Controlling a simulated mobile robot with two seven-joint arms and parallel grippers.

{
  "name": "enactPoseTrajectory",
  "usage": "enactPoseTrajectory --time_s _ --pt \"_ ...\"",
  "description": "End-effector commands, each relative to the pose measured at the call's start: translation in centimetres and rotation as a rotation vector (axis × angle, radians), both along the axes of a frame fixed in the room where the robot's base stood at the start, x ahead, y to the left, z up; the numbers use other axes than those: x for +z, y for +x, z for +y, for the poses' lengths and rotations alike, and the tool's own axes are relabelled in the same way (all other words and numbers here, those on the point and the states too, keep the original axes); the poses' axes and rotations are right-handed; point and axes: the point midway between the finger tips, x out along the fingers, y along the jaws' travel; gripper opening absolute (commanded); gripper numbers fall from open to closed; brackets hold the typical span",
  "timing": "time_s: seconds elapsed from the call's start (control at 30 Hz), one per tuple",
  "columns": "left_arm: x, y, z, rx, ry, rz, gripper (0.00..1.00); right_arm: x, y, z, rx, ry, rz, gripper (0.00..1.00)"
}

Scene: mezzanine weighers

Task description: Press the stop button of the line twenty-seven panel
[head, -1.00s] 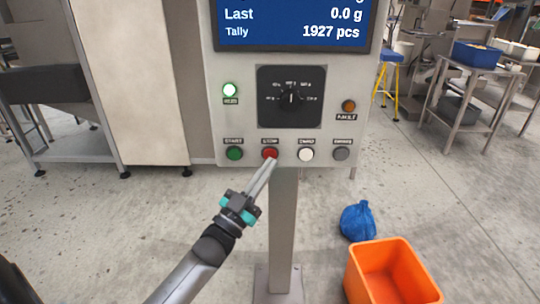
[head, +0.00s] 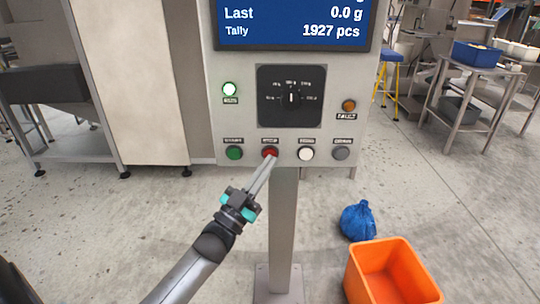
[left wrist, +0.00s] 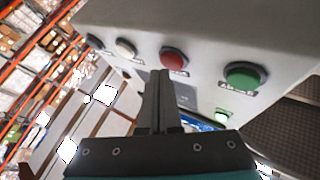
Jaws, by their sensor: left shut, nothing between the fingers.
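The panel (head: 230,120) is a grey box on a post, with a blue screen at its top. The red stop button (head: 270,152) sits in its bottom row, between a green button (head: 234,153) and a white button (head: 306,153). My left gripper (head: 271,158) is shut and empty, its fingertips just at the lower edge of the red button in the head view. In the left wrist view the red button (left wrist: 173,58) is just beyond the fingertips (left wrist: 160,73); I cannot tell whether they touch it. My right gripper is not in view.
A grey button (head: 341,153) ends the row. A dial (head: 291,97), a lit lamp (head: 230,89) and an amber lamp (head: 348,106) sit above. An orange bin (head: 358,285) and a blue bag (head: 357,221) stand on the floor at right.

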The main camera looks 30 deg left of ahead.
Motion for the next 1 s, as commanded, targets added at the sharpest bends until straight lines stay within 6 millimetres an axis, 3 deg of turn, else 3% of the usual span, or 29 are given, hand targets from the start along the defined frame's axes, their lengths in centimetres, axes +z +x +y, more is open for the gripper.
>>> enactPoseTrajectory --time_s 1.0 --pt "-0.03 0.73 0.43 0.000 -0.001 0.000 0.00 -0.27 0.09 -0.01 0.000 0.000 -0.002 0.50"
